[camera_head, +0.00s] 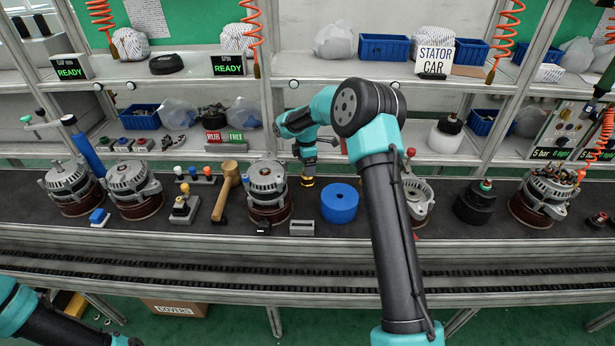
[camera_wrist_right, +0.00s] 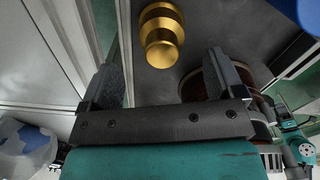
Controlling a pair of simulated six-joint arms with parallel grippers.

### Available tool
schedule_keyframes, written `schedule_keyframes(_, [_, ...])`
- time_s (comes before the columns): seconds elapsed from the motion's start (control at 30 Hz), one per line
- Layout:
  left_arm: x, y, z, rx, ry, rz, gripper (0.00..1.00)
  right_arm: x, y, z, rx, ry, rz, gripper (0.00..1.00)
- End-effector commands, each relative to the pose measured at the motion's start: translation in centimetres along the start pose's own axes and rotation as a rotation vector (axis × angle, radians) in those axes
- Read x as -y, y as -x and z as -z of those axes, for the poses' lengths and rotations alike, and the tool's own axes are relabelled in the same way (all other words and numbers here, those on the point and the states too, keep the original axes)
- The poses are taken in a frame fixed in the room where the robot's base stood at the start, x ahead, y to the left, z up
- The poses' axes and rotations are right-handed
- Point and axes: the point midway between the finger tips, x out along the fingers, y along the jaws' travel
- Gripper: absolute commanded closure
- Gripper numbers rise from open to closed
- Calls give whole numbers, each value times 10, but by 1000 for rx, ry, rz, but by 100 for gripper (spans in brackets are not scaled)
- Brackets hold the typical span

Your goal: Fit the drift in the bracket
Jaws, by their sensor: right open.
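A brass stepped piece, which looks like the drift (camera_head: 307,181), stands on the dark line just below my right gripper (camera_head: 306,166). In the right wrist view the drift (camera_wrist_right: 161,36) shows as round gold steps, ahead of and between the two fingertips. My right gripper (camera_wrist_right: 162,62) is open, with no contact visible. A small grey slotted block (camera_head: 302,229) lies in front of the drift; I cannot tell if it is the bracket. My left arm shows only at the bottom left, and its gripper is out of view.
An alternator (camera_head: 267,186) stands close left of the drift, with a wooden mallet (camera_head: 226,190) beyond it. Shelves with blue bins (camera_head: 384,47) stand behind. The line's front edge is mostly clear.

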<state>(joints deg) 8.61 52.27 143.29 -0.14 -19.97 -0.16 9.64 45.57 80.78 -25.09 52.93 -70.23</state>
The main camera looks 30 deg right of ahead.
Motion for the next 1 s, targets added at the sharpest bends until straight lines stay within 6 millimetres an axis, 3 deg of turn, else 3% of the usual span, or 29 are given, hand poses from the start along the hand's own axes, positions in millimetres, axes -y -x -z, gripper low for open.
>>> schedule_keyframes(0.17, [0,0,0,0,0,0,57,1,-6,-1,0,0,1,12])
schedule_keyframes(0.53, [0,0,0,0,0,0,57,3,-50,-5,0,1,1,12])
schedule_keyframes(1.0, [0,0,0,0,0,0,57,3,-52,-4,0,0,0,12])
